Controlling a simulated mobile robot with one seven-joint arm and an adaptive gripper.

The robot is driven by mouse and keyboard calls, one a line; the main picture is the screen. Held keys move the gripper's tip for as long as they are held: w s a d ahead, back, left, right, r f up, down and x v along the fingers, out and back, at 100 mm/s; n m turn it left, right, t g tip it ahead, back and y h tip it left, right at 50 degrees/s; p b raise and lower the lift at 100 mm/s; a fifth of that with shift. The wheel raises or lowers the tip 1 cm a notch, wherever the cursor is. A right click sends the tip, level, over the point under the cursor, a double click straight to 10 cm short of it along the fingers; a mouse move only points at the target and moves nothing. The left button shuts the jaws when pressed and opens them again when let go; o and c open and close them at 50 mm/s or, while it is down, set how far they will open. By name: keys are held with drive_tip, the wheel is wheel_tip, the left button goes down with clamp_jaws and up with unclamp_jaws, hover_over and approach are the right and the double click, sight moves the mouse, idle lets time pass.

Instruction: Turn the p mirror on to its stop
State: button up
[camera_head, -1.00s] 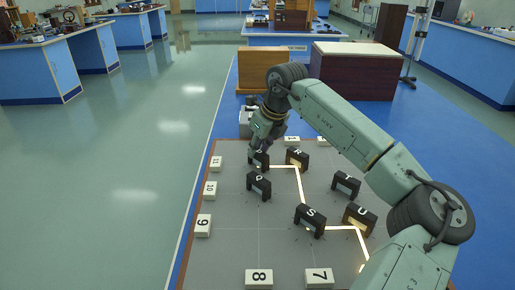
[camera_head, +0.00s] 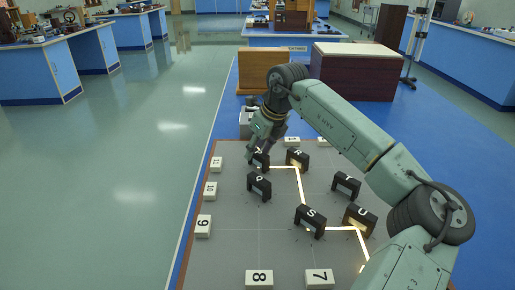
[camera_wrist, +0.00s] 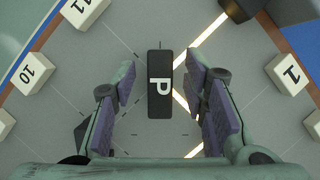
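The P mirror is a dark block with a white P on top. In the wrist view the P mirror (camera_wrist: 159,100) stands upright in the middle, between the two fingers of my gripper (camera_wrist: 160,70). The fingers are apart, with a gap on each side of the block. In the head view the P mirror (camera_head: 262,162) is partly covered by my gripper (camera_head: 257,148), which reaches down to it from above. A lit beam line runs to the P mirror from the upper right in the wrist view, and another lit line shows at its lower right.
The R mirror (camera_head: 297,158) stands close on the right, the Q mirror (camera_head: 259,186) in front. The S mirror (camera_head: 310,221), U mirror (camera_head: 360,218) and Y mirror (camera_head: 346,185) stand further right. White numbered blocks, such as 10 (camera_head: 210,190), edge the grey board.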

drive_tip(key=v, duration=1.2)
